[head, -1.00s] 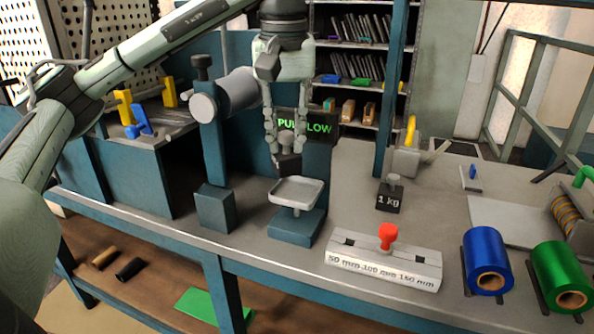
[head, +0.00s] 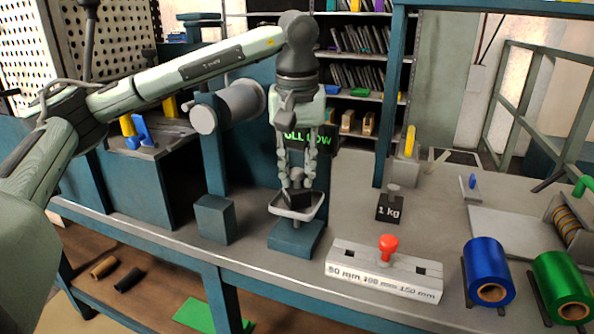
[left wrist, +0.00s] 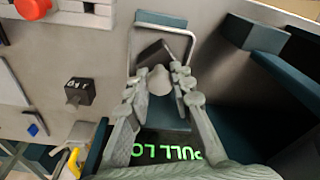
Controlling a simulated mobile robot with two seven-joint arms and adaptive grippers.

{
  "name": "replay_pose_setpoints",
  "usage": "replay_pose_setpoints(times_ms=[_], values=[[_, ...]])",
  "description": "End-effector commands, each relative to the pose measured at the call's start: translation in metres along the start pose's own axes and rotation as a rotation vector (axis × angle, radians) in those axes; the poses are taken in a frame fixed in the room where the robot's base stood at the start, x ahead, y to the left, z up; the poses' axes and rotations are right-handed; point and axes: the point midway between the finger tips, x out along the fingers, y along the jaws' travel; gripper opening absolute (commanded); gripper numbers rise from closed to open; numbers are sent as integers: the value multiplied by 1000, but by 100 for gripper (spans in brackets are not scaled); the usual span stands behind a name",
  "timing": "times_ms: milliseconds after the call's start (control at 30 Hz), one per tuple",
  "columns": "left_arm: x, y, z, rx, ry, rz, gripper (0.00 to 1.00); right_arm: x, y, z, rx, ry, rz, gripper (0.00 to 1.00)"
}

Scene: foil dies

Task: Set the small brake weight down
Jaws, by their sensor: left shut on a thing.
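The small brake weight (head: 298,199) is a dark block with a pale knob on top. My left gripper (head: 297,179) is shut on its knob from above. The weight is down within the rim of the square pan (head: 319,209), which stands on a blue base (head: 297,238). I cannot tell whether the weight touches the pan floor. The left wrist view shows the weight (left wrist: 153,53) between the fingertips, somewhat tilted against the pan's rim (left wrist: 191,45). My right gripper is not in view.
A dark 1 kg weight (head: 389,207) stands right of the pan. A gauge block with a red knob (head: 388,244) is in front of it. Blue (head: 488,270) and green (head: 562,285) rolls lie at right. A sign (head: 322,140) is behind the gripper, a blue block (head: 214,219) left.

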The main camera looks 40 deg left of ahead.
Motion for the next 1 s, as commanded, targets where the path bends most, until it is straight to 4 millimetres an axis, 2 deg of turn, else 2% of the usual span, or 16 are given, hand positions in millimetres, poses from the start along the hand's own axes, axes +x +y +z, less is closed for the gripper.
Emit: replay_pose_setpoints(times_ms=[33,67,200,467,633,767,900,1000], values=[[1,0,0,0,1,1,0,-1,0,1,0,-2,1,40],[1,0,0,1,0,0,26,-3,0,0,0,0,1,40],[1,0,0,1,0,0,43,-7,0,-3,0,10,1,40],[0,0,0,1,0,0,43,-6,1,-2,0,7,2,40],[-10,1,0,1,2,1,43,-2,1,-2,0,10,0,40],[-33,1,0,2,2,3,43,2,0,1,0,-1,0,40],[-68,1,-1,2,3,3,43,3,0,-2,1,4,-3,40],[-92,0,-1,1,4,2,43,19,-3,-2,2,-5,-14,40]])
